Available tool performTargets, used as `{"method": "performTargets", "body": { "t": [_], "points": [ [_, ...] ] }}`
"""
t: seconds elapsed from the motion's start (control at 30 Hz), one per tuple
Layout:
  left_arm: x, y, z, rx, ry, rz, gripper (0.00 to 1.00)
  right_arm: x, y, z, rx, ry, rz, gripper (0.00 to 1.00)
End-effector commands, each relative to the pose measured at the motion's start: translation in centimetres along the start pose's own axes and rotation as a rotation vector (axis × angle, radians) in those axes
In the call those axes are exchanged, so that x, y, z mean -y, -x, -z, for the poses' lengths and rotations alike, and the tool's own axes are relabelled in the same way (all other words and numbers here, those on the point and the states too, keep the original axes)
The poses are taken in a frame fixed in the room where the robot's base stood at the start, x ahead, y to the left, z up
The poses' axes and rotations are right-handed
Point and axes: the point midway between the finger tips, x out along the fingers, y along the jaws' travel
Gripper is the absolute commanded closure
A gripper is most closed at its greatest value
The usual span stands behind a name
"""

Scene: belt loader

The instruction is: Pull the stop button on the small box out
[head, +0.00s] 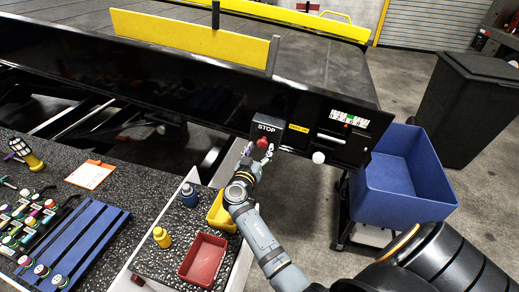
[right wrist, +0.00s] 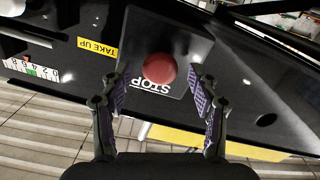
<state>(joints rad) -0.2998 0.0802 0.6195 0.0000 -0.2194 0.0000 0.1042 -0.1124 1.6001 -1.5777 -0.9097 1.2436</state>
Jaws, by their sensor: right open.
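The red stop button (head: 263,142) sits on a small dark box (head: 267,127) marked STOP, fixed to the side of the belt loader. In the right wrist view the red button (right wrist: 160,69) stands out from the box (right wrist: 183,40), round and seen nearly head-on. My right gripper (head: 259,149) is at the button in the head view. In the right wrist view its fingers (right wrist: 157,90) are open, one on each side of the button, with gaps between pads and button. Whether the button is pressed in or out I cannot tell. My left gripper is not in view.
A yellow TAKE UP label (head: 299,128) and a lever with a white knob (head: 318,157) are right of the box. A blue bin (head: 390,200) stands further right. Below are a red tray (head: 203,259), a yellow bin (head: 220,212) and small bottles on a speckled counter.

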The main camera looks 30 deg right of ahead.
Motion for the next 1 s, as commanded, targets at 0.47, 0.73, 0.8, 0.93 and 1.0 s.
{"method": "performTargets", "body": {
  "t": [0.47,0.73,0.8,0.93,1.0],
  "points": [
    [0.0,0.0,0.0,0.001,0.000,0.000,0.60,-1.2,0.1,8.2,-0.001,-0.005,0.000,0.39],
    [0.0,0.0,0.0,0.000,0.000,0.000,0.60,-1.6,0.1,9.9,0.000,0.000,0.000,0.39],
    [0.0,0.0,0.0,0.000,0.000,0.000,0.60,-1.6,0.1,9.9,0.000,0.000,0.000,0.39],
    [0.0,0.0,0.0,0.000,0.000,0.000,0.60,-1.6,0.1,9.9,0.000,0.000,0.000,0.39],
    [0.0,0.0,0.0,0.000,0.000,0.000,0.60,-1.6,0.1,9.9,0.000,0.000,0.000,0.39]
  ]
}}
